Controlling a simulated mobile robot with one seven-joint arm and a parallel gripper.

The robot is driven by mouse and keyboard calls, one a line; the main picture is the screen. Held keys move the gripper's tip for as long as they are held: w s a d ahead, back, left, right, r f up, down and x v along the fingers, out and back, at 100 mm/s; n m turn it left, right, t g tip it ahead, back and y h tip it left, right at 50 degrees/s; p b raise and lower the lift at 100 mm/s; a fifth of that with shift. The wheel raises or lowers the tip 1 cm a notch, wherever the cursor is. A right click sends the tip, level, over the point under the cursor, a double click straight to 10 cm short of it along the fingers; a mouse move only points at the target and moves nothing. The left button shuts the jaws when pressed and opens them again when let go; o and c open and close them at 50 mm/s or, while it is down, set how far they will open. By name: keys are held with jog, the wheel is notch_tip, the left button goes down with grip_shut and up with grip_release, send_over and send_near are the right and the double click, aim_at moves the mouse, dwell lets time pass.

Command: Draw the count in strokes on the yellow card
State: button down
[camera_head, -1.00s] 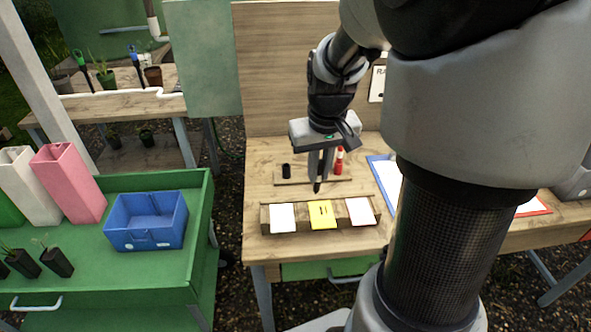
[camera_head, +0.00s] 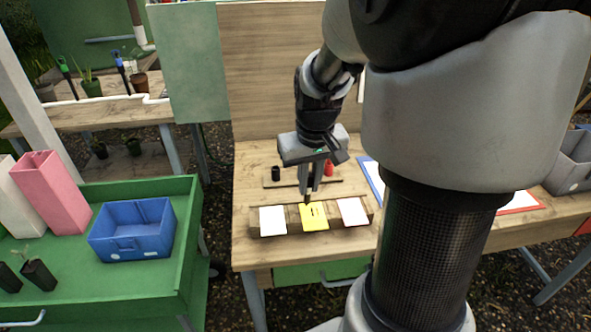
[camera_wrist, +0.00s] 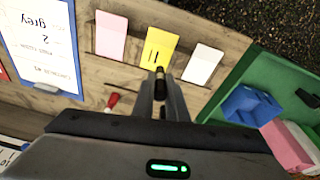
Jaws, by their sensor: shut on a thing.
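My gripper (camera_head: 311,183) is shut on a dark marker (camera_wrist: 160,74) that points down. The marker's tip is close to the card's top edge; I cannot tell whether it touches. The fingers hide most of the marker.
A blue-edged clipboard (camera_wrist: 45,45) lies beside the holder. A blue bin (camera_head: 132,230) sits on the green cart.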

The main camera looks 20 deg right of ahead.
jog(key=shift+f+b, duration=0.5)
jog(key=shift+f, duration=0.15)
dwell(0.6)
jog(key=shift+s+a, duration=0.2)
jog(key=shift+s, duration=0.4)
jog(key=shift+s+a, duration=0.15)
jog(key=shift+s, duration=0.4)
dwell(1.5)
jog(key=shift+r, duration=0.15)
jog(key=shift+w+p+v, duration=0.15)
jog(key=shift+p+v, duration=0.5)
jog(key=shift+v, duration=0.05)
jog(key=shift+w+p+v, duration=0.15)
jog(key=shift+p+v, duration=0.45)
jog(key=shift+v, duration=0.05)
